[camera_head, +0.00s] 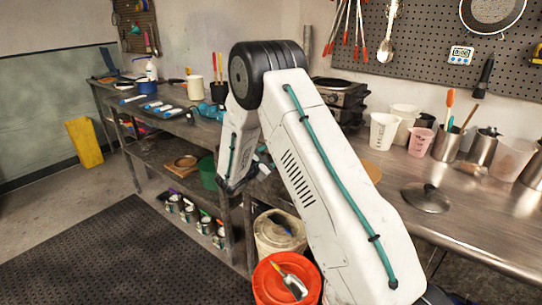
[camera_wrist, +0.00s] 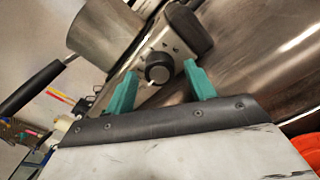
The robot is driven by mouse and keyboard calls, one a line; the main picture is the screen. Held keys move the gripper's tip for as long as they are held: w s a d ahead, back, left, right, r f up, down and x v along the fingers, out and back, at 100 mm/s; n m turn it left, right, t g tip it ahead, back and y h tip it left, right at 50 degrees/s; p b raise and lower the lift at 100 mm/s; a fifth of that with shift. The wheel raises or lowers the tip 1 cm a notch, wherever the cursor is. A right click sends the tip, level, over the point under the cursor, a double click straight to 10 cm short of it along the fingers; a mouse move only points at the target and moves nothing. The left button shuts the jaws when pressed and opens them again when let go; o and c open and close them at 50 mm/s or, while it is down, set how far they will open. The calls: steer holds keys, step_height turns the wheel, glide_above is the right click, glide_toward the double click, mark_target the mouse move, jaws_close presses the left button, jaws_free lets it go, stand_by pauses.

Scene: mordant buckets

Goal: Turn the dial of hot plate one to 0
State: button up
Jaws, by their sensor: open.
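In the wrist view, a black round dial (camera_wrist: 158,68) sits on the metal front panel (camera_wrist: 133,64) of a hot plate. A pale mark shows at the dial's lower left edge, and small marks surround it, too small to read. My gripper (camera_wrist: 156,76) has its two green fingers apart, one on each side of the dial, with the dial seen between them. I cannot tell whether the fingers touch it. In the head view, a hot plate (camera_head: 340,98) stands on the bench behind my arm.
A metal pot (camera_wrist: 105,32) with a black handle is beside the panel in the wrist view. In the head view, plastic cups (camera_head: 383,131), metal containers and a lid (camera_head: 426,198) stand on the bench to the right. An orange-lidded bucket (camera_head: 286,281) is on the floor below.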

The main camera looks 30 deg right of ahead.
steer(key=v, duration=0.7)
steer(key=shift+a, duration=0.3)
steer(key=shift+s, duration=0.1)
steer(key=s+r+m+g+y, duration=0.25)
steer(key=s+m+g, duration=0.2)
steer(key=s, duration=0.55)
steer(key=s+r+m+g+y, duration=0.2)
steer(key=s+m+g+y, duration=0.15)
steer(key=s+g, duration=0.45)
steer(key=s+a+r+m+t+y, duration=0.2)
steer(key=s+a+r+y, duration=0.1)
steer(key=s, duration=0.5)
steer(key=s+a+r+m+t+y, duration=0.3)
steer(key=s+a+r+y, duration=0.1)
steer(key=s, duration=0.4)
steer(key=s+a+r+m+t+y, duration=0.2)
steer(key=s+a+r+y, duration=0.2)
steer(key=s+a+r, duration=0.2)
steer(key=shift+s+a+t, duration=0.35)
steer(key=shift+s+a, duration=0.45)
steer(key=shift+s, duration=0.55)
